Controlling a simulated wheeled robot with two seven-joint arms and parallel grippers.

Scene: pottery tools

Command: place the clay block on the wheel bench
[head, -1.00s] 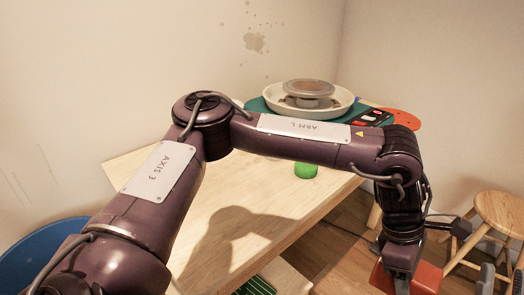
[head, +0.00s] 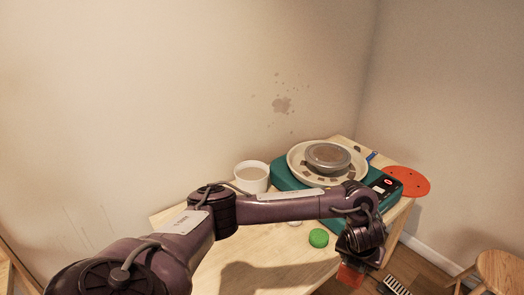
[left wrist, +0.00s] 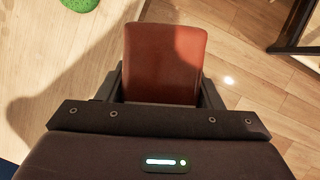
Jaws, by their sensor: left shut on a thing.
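The clay block (head: 350,276) is a reddish-brown block low in the head view, partly hidden by my left gripper. My left gripper (head: 354,262) is shut on it, off the front right edge of the wooden wheel bench (head: 235,262). In the left wrist view the clay block (left wrist: 164,62) sits between the two fingers of the left gripper (left wrist: 163,95), over the floor beside the bench. The bench carries a teal pottery wheel (head: 284,177) with a cream basin. My right gripper is not in view.
A white cup (head: 252,178) stands left of the wheel. A green round piece (head: 318,238) lies on the bench in front, near my arm; it also shows in the left wrist view (left wrist: 80,4). A red disc (head: 407,182) lies at the right. A stool (head: 500,270) stands on the floor.

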